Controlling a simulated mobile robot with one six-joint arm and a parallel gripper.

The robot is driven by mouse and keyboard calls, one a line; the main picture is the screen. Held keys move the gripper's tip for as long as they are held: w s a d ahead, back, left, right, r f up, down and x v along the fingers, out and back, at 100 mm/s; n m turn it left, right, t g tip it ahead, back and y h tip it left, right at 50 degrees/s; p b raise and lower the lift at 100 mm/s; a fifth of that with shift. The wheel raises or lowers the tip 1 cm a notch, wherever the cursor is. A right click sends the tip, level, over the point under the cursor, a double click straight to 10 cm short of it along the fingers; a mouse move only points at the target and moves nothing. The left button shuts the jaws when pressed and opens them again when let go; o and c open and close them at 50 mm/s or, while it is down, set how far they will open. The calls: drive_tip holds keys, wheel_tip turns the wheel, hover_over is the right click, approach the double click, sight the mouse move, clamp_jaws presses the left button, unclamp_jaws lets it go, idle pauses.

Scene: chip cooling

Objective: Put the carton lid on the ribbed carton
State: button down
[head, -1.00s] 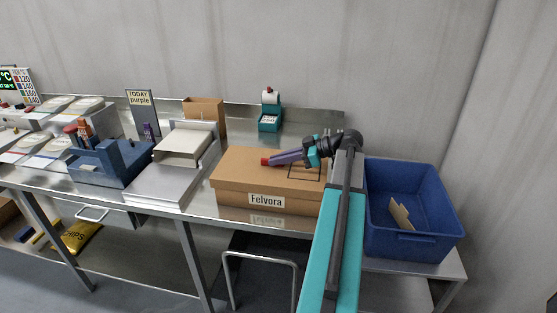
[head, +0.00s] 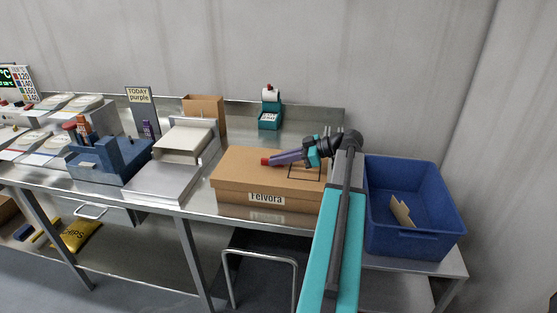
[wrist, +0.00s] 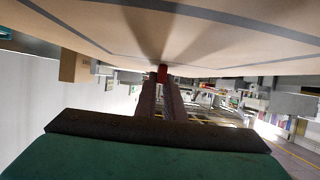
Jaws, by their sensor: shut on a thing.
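The brown cardboard carton (head: 230,200) stands on the steel bench, with a white Felvora label on its front. The carton lid (head: 240,172) covers its top, and the lid's front rim overlaps the top of the label. I cannot tell whether the lid is fully seated. My gripper (head: 267,160) reaches in low over the lid from the right, shut on a small red grip piece that seems to belong to the lid. In the wrist view the red piece (wrist: 162,74) sits between the fingertips, close to the cardboard lid surface (wrist: 75,25). Ribs on the carton are not clear.
A blue crate (head: 443,228) with a loose cardboard piece (head: 401,210) stands to the right. A steel unit (head: 165,180) stands close on the left, beside a blue caddy (head: 95,172). Behind are a small brown box (head: 205,107) and a teal printer (head: 270,119).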

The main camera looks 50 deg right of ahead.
drive_tip(key=shift+f, duration=0.1)
drive_tip(key=c, duration=1.8)
unclamp_jaws()
drive_tip(key=shift+o, duration=0.2)
drive_tip(key=b+v, duration=0.2)
drive_tip(key=v, duration=1)
drive_tip(key=shift+d+b, duration=0.1)
drive_tip(key=shift+b, duration=0.3)
drive_tip(key=shift+v, duration=0.85)
